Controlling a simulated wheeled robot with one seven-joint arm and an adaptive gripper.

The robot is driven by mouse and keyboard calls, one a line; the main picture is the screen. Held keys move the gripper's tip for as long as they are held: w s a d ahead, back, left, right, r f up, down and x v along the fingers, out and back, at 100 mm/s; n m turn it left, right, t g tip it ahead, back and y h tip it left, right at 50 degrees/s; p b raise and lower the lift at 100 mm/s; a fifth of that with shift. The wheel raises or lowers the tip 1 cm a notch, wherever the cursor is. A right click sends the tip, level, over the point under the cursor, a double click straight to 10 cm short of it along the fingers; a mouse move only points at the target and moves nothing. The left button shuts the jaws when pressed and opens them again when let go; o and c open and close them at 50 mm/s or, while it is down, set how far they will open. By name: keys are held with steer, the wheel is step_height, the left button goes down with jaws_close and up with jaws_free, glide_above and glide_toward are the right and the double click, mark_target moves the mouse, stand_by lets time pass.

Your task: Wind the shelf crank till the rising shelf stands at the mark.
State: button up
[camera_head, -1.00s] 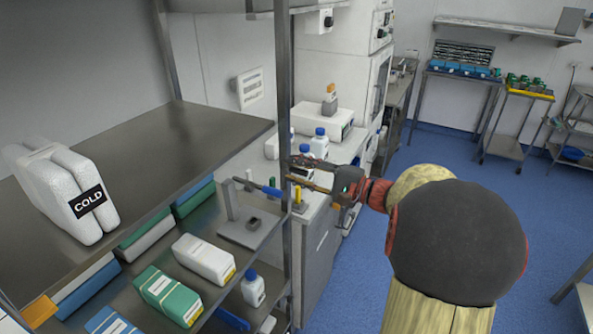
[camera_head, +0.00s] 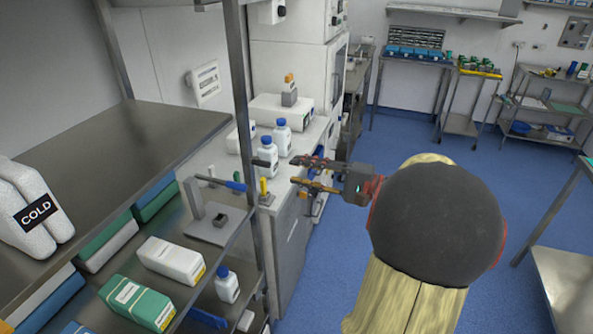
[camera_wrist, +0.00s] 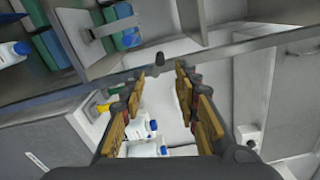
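A crank-like part with a blue handle (camera_head: 236,186) and a thin dark arm stands on a grey upright beside the shelf post. The upright rises from a small grey plate (camera_head: 205,232) carrying a dark block. I cannot tell which surface is the rising shelf, and I make out no mark. My gripper (camera_head: 284,172) is open and empty, right of the post and apart from the blue handle. In the wrist view, my gripper (camera_wrist: 168,72) has its fingers spread, with a dark knob (camera_wrist: 159,58) beyond the tips; the plate shows at upper left (camera_wrist: 106,20).
The metal shelf post (camera_head: 247,120) stands between my gripper and the blue handle. Blue-capped bottles (camera_head: 281,138) stand behind.

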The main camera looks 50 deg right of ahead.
mark_target(270, 165)
step_height(270, 165, up, 5)
steer(key=w+d+m+p, duration=0.25)
steer(key=m+p, duration=0.45)
steer(key=p, duration=2.3)
steer(key=a+f+m+p, duration=0.4)
steer(key=f+m+p, duration=0.1)
steer(key=m+p, duration=0.2)
steer(key=shift+p+x, duration=0.95)
steer(key=shift+x, duration=2.8)
steer(key=shift+d, duration=0.15)
steer(key=shift+c, duration=0.7)
jaws_close()
